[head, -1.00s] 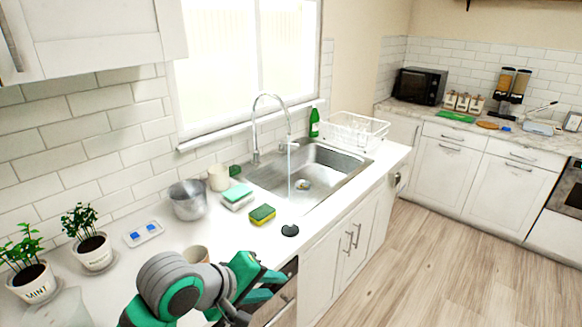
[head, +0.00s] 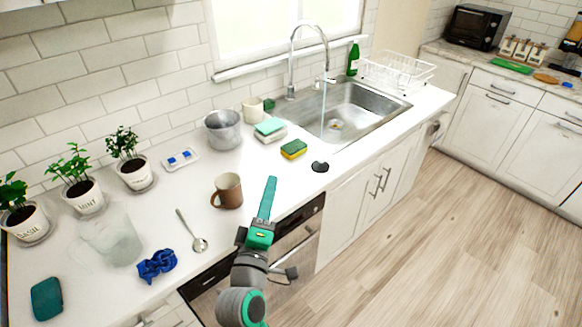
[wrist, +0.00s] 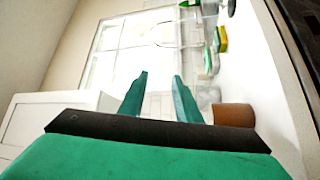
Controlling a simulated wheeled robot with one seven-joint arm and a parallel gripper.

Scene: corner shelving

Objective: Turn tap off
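The silver tap (head: 292,62) stands behind the sink (head: 375,105), its tall spout arching over the basin. A thin stream of water (head: 323,112) runs from the spout into the basin. A small lever (head: 328,79) shows beside the tap at the sink's back edge. My gripper (head: 270,182) is over the counter's front edge, right of the brown mug, well short of the tap and touching nothing. In the wrist view my gripper's two fingers (wrist: 159,76) are spread apart with nothing between them.
On the counter are a brown mug (head: 228,191), a sponge (head: 294,149), a metal pot (head: 223,129), a cream cup (head: 253,109) and a spoon (head: 192,231). A green bottle (head: 353,59) and a dish rack (head: 397,72) stand by the sink. Floor to the right is clear.

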